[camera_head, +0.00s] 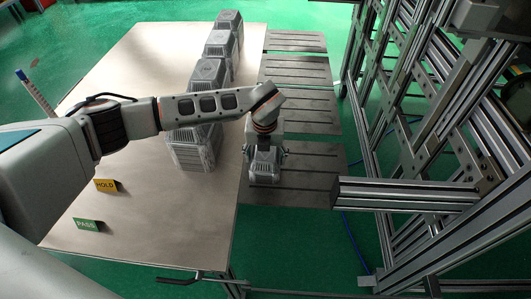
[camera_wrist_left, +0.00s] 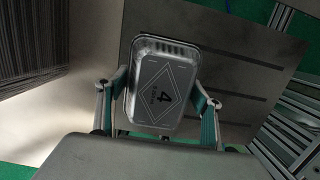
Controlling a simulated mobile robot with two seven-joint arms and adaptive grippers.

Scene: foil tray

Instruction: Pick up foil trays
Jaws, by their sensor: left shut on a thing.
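My left gripper (camera_head: 265,153) points down and is shut on a silver foil tray (camera_head: 264,173) over the nearest dark slotted plate (camera_head: 315,165), beside the table's right edge. In the left wrist view the tray (camera_wrist_left: 161,84) shows a diamond label with a 4, and the fingers of the left gripper (camera_wrist_left: 158,108) press on its two sides. I cannot tell whether the tray touches the plate. Stacks of foil trays stand in a row on the table; the nearest stack (camera_head: 194,152) is partly hidden by my left arm, and the others run behind it (camera_head: 208,72). My right gripper is not in view.
The pale table (camera_head: 130,225) carries a yellow HOLD sign (camera_head: 106,186) and a green PASS sign (camera_head: 88,225). More dark plates, such as the farthest one (camera_head: 295,41), lie bare along its right side. A metal profile frame (camera_head: 405,194) stands close on the right.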

